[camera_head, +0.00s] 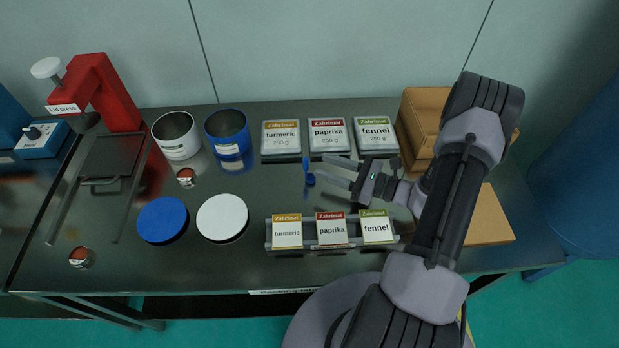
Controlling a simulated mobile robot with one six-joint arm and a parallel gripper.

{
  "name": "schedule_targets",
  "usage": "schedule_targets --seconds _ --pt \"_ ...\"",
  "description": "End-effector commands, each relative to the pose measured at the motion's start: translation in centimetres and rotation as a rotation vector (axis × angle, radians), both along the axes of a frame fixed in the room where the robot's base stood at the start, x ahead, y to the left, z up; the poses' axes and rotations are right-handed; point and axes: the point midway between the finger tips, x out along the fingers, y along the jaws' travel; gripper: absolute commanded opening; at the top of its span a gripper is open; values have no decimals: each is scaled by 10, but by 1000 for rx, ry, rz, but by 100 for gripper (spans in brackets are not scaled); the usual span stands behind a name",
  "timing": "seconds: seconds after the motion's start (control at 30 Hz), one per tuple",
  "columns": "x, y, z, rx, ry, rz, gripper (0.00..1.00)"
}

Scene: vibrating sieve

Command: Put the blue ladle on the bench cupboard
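The blue ladle (309,176) is a small blue piece on the dark metal bench, between the back row of spice packs and the front rack. My gripper (319,166) reaches in from the right, with its two fingers apart. The fingertips point left and are right beside the ladle; I cannot tell whether they touch it. Nothing shows clearly gripped between the fingers. The bench top (270,185) is dark and shiny. A label on its front edge is partly hidden by my arm, and I cannot make out a separate cupboard.
Spice packs (329,136) line the back; a rack of pouches (310,247) stands in front. White (176,136) and blue (227,132) tins, blue (162,219) and white (222,217) lids, and a red lid press (97,92) are left. Cardboard boxes (425,107) are right.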

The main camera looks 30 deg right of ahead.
Motion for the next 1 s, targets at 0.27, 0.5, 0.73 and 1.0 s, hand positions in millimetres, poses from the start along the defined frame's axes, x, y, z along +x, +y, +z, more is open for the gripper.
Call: schedule_targets --seconds 0.27,0.5,0.73,1.0 --pt "33 30 -4 -1 -1 5 40" --pt "49 43 -1 0 0 1 40" --pt "49 42 -1 0 0 1 18" --pt "49 42 -1 0 0 1 0"
